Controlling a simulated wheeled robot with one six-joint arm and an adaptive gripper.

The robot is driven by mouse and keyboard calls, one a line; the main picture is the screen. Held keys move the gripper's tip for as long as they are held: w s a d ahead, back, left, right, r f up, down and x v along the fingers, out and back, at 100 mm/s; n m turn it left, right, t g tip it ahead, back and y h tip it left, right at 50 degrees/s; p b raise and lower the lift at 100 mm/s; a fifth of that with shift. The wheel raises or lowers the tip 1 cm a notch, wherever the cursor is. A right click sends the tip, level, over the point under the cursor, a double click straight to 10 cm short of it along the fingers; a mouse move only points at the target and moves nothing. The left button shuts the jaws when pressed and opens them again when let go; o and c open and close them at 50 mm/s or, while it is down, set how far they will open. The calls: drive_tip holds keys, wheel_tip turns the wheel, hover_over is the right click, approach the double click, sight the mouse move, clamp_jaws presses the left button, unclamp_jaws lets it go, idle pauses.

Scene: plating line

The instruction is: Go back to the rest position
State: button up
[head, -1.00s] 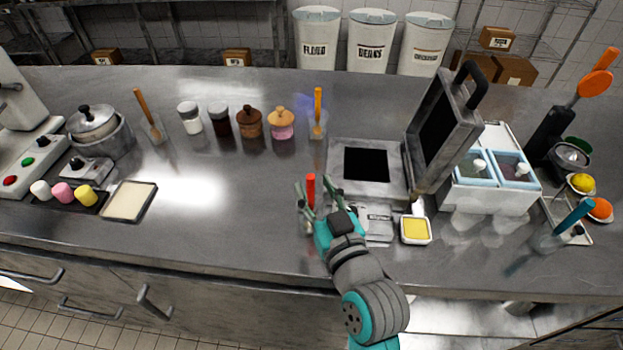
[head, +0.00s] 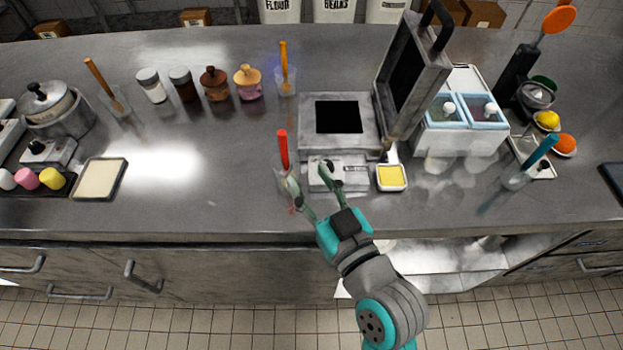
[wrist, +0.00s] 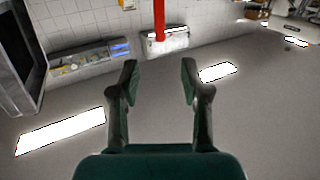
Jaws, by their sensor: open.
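My gripper (head: 308,179) is open and empty, its fingers spread above the front part of the steel counter. In the wrist view, bare space shows between the two fingertips (wrist: 159,72). A red-handled utensil (head: 283,148) stands upright in a clear container just beyond the left finger in the head view. Its red handle (wrist: 159,20) also shows in the wrist view, ahead of the fingers and apart from them. The left finger overlaps the container's lower part in the head view, so I cannot tell if they touch.
A press with its lid raised (head: 411,75) stands behind the gripper. A yellow-filled dish (head: 391,178) is to the right. A teal-handled utensil (head: 540,152) and a two-tub unit (head: 461,130) are farther right. A cream tray (head: 101,178) lies left, with clear counter between.

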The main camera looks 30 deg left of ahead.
drive_tip(key=s+d+f+m+t+h, duration=0.2)
drive_tip(key=d+f+m+t+h, duration=0.15)
drive_tip(key=d+f, duration=0.6)
drive_tip(key=s+d+f+m+t+h, duration=0.2)
drive_tip(key=s+d+f+m+h, duration=0.25)
drive_tip(key=d, duration=0.85)
drive_tip(key=s+d+f+m+h, duration=0.1)
drive_tip(key=s+d+h, duration=0.2)
drive_tip(key=s+d, duration=0.3)
drive_tip(key=s+d+f+m+h, duration=0.2)
drive_tip(key=s+d+h, duration=0.2)
drive_tip(key=s, duration=0.7)
drive_tip(key=shift+s+d+m, duration=0.3)
drive_tip(key=shift+s+d, duration=0.05)
drive_tip(key=shift+d, duration=0.75)
